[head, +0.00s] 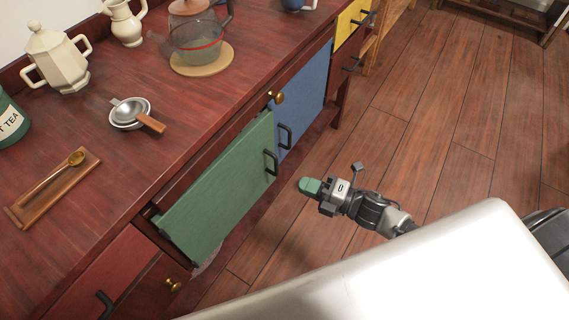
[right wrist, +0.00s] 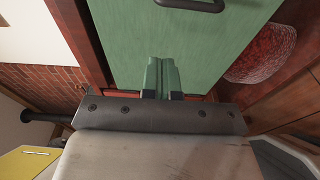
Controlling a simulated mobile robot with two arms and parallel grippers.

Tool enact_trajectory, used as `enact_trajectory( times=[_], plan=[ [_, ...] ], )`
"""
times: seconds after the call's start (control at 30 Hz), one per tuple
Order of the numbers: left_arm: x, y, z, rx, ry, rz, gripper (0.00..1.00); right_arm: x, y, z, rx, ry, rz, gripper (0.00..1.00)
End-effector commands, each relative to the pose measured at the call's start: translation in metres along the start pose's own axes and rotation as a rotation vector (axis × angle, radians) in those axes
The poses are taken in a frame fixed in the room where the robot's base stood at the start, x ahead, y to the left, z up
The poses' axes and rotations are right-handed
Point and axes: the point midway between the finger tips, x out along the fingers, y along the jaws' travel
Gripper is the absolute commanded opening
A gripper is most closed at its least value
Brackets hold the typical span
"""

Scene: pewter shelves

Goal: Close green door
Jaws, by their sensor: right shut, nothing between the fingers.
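The green door (head: 218,190) is on the front of the dark red wooden cabinet and stands partly open, with a dark gap along its top and left side. Its black handle (head: 270,162) is near its right edge. My right gripper (head: 310,187) is shut and empty, to the right of the door and its handle. In the right wrist view the shut green fingertips (right wrist: 161,76) overlap the green door (right wrist: 205,45), with part of the handle (right wrist: 190,4) at the top edge. Whether they touch the door is unclear. My left gripper is not in view.
A blue door (head: 303,95) adjoins on the right, and a red drawer (head: 105,275) on the lower left. A pinkish-red rounded object (right wrist: 264,52) shows beside the door. The countertop holds a teapot (head: 58,62), strainer (head: 130,112) and glass pot (head: 197,45). Wooden floor is clear to the right.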

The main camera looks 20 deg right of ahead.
Motion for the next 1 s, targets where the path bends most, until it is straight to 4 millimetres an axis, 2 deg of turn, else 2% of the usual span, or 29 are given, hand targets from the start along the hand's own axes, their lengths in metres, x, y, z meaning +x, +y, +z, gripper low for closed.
enact_trajectory(
  times=[0.03, 0.2, 0.4, 0.63, 0.97, 1.0],
  plan=[
    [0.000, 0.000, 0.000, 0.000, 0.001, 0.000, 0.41, 0.013, 0.001, 0.001, -0.001, 0.000, 0.005, 0.00],
    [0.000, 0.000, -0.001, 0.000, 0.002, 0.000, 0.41, 0.048, 0.001, 0.000, 0.000, 0.000, 0.003, 0.00],
    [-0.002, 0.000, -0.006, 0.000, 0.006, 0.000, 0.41, 0.067, 0.000, 0.021, 0.000, -0.001, 0.000, 0.00],
    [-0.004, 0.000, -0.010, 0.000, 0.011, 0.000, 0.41, 0.074, 0.000, 0.029, 0.002, -0.001, 0.001, 0.00],
    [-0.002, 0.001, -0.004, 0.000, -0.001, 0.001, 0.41, 0.073, 0.000, 0.031, -0.001, 0.006, 0.001, 0.00],
    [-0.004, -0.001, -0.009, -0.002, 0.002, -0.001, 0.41, 0.071, -0.001, 0.035, -0.002, 0.014, 0.001, 0.00]
  ],
)
